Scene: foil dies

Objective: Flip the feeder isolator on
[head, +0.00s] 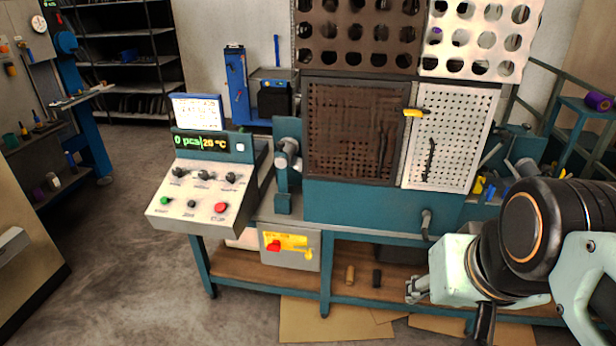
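A grey box (303,260) is mounted low on the front of the bench, below and right of the control console. It carries a yellow plate (294,240) with a red handle (273,245) on its left part, which looks like the feeder isolator. The handle looks roughly sideways; its marked position is too small to read. My gripper (409,291) is at the lower right, pointing left, well to the right of the box and apart from it. Its fingers are small and partly merged with the background, so I cannot tell their opening. I see nothing held.
The console (205,195) has knobs, green and red buttons, and a display reading "0 pcs" and "20 °C". The teal machine (375,208) with perforated panels stands behind. Two small cylinders (350,275) stand on the lower wooden shelf. Cardboard (335,320) lies on the floor in front.

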